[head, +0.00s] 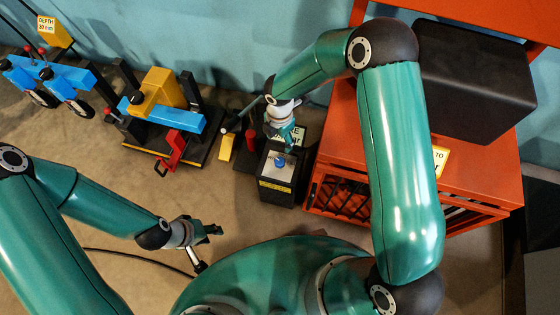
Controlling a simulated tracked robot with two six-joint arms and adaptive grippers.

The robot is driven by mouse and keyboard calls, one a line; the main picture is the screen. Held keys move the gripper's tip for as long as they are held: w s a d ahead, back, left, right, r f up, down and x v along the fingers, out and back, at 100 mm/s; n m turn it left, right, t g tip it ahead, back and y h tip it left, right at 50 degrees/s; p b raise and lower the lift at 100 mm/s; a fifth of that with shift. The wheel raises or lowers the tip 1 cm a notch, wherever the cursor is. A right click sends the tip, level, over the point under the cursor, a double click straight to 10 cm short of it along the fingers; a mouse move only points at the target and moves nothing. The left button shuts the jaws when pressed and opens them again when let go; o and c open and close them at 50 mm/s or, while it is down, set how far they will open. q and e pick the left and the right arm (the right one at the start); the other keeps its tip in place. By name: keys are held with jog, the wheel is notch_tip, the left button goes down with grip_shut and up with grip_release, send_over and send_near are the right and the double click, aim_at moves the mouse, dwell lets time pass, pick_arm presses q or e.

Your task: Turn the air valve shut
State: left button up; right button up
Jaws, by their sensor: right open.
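What looks like the air valve is a small blue knob (280,161) on the light top plate of a dark box (277,190) near the middle of the view. My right gripper (288,143) is open and hangs just above and behind the knob. I cannot tell whether its fingers touch the knob. A sign (299,131) behind the box is partly hidden by this gripper. My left gripper (209,249) has its fingers spread and is empty, low to the left of the box.
An orange cabinet (335,130) with a black block (478,85) on top stands close right of the box. A rig with a red crank (171,150) and a blue bar (172,122) stands left. A blue two-wheeled rig (50,80) is further left. A dark cable (130,257) crosses the floor.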

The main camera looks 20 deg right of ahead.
aim_at(280, 161)
notch_tip(280, 161, down, 14)
jog(key=b, duration=0.3)
jog(key=shift+f+b, duration=0.15)
jog(key=shift+b, duration=0.15)
jog(key=shift+s, duration=0.1)
jog(key=c, duration=1.1)
